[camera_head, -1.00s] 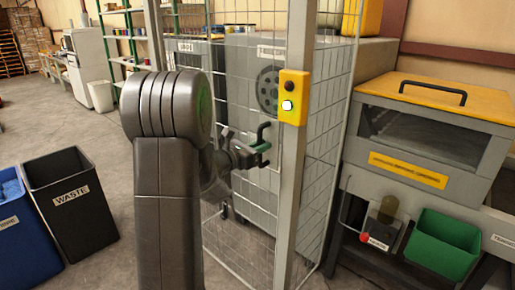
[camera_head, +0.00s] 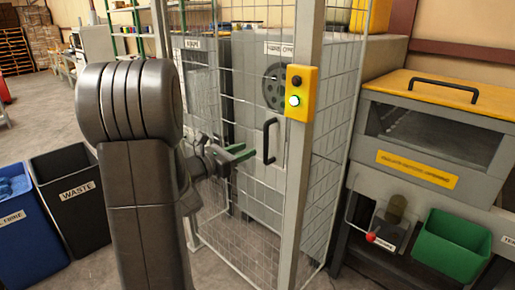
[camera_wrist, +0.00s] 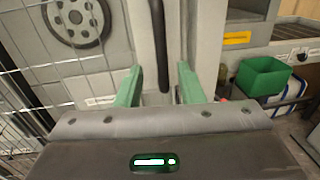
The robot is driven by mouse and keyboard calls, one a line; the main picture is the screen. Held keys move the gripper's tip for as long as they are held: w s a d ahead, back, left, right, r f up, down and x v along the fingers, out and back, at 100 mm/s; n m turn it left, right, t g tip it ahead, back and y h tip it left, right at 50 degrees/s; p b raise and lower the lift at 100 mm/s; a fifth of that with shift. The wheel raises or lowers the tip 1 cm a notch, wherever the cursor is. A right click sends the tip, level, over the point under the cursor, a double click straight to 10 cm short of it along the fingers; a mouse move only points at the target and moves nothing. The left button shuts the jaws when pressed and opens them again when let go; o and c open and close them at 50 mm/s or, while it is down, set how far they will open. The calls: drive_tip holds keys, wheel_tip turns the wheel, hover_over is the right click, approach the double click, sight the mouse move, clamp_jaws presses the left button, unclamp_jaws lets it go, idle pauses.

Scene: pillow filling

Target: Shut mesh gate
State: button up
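The mesh gate (camera_head: 222,213) is a wire panel standing in front of grey machine cabinets. Its black vertical handle (camera_head: 270,141) is beside the grey post (camera_head: 296,185), and the gate's edge appears to be against that post. My gripper (camera_head: 246,153) has green fingers and is just left of the handle in the head view, apart from it. In the wrist view my gripper (camera_wrist: 158,84) is open, its fingers spread and empty, with the handle (camera_wrist: 160,45) showing between and beyond the tips. My arm hides part of the gate's left side.
A yellow box (camera_head: 301,92) on the post has a lit green lamp. A yellow-topped workstation (camera_head: 443,88) with a green bin (camera_head: 450,246) stands at the right. A black waste bin (camera_head: 70,196) and a blue bin (camera_head: 22,228) stand at the left. Floor behind them is open.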

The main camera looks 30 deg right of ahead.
drive_tip(key=shift+s+a, duration=0.2)
drive_tip(key=shift+a, duration=0.75)
drive_tip(key=shift+s+a, duration=0.15)
drive_tip(key=shift+a, duration=0.75)
drive_tip(key=p, duration=0.2)
hover_over(264, 160)
drive_tip(key=d, duration=0.2)
drive_tip(key=shift+w, duration=0.25)
drive_tip(key=shift+a, duration=0.95)
drive_tip(key=shift+d, duration=0.1)
